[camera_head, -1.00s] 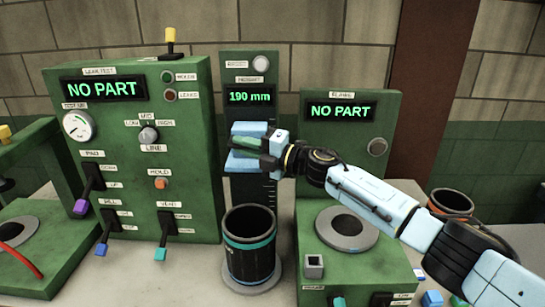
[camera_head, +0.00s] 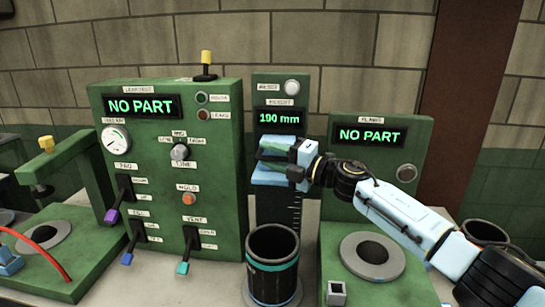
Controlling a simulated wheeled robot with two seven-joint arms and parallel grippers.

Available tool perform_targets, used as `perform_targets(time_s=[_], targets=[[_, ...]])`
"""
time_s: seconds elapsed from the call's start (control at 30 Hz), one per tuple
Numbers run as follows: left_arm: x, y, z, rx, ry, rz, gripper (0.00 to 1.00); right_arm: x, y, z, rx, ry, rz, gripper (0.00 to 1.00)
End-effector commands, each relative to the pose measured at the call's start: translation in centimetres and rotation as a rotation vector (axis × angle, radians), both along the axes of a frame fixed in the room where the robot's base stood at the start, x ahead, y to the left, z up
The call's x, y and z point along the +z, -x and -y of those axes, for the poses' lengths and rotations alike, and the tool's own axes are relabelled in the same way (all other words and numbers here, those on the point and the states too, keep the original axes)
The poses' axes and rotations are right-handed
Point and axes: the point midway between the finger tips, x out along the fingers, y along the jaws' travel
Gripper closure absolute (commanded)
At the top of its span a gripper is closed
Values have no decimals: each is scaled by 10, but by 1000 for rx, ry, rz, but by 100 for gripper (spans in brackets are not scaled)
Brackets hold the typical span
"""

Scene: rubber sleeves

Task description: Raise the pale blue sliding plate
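The pale blue sliding plate (camera_head: 278,176) is on the narrow green height post (camera_head: 282,90), just below the display reading 190 mm. A scale of marks runs down the post under it. My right gripper (camera_head: 283,154) comes in from the right and is at the plate, overlapping its right part. The gripper's body hides part of the plate, and I cannot make out whether its fingers are closed on it. My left gripper is not in view.
A dark cylinder with a teal band (camera_head: 273,262) stands in front of the post. The leak test panel (camera_head: 170,165) with levers is at left. The blank station (camera_head: 375,160) is at right, with a round ring (camera_head: 372,252); both panels read NO PART.

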Motion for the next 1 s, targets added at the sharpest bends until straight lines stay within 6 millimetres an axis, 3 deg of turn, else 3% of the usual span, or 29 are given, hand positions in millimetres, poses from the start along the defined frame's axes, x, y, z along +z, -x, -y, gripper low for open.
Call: perform_targets(time_s=[0.27,0.7,1.0], targets=[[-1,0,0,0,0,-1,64,-4,5,11,-1,4,-1,66],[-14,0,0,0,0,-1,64,-11,45,85,-2,4,0,66],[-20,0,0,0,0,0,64,-11,63,115,0,0,-1,66]])
